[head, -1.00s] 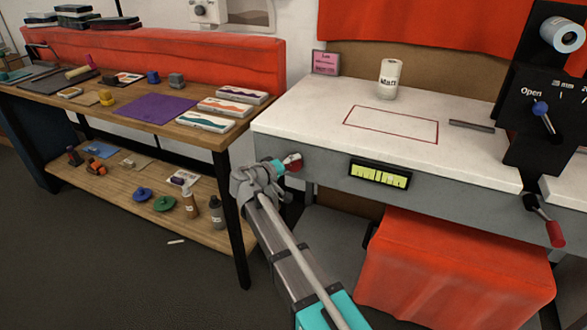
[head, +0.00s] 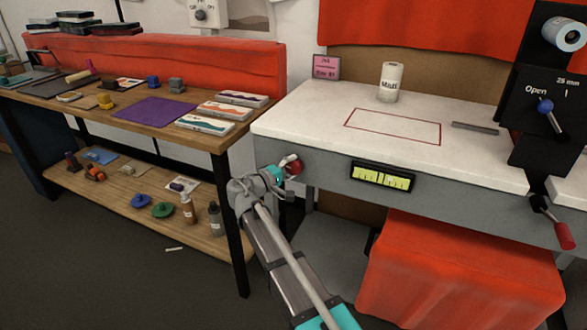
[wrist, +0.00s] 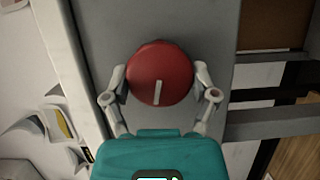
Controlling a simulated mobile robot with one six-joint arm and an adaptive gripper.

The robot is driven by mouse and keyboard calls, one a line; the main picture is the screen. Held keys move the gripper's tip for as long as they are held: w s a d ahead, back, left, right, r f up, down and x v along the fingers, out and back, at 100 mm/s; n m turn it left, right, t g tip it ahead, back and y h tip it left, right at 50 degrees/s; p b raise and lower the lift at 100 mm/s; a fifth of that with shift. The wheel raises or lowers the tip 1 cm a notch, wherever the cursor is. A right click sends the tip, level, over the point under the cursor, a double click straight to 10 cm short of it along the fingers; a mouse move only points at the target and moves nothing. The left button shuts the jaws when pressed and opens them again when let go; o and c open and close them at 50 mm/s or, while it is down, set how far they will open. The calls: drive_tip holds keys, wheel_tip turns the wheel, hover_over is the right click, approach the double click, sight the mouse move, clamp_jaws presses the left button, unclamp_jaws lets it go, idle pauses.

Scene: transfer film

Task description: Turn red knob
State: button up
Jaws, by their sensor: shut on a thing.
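The round red knob (head: 293,167) is on the grey front face of the white-topped table (head: 300,115), near its left corner. In the wrist view the red knob (wrist: 160,68) fills the space between the fingers, and its pale pointer line runs nearly straight down in the picture, leaning slightly left. My gripper (wrist: 160,82) is shut on the knob, one finger on each side. In the head view my gripper (head: 287,171) reaches the knob from the front, partly hiding it. A yellow-green gauge (head: 382,177) with dark marks is on the same face, right of the knob.
A wooden bench (head: 150,118) with a lower shelf stands close on the left. A red-handled lever (head: 552,225) hangs at the right, below a black panel with a blue-knobbed switch (head: 546,104). A red-draped box (head: 462,265) sits under the table.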

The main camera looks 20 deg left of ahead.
drive_tip(key=o, duration=1)
drive_tip(key=v, duration=1.2)
drive_tip(key=shift+f, duration=0.15)
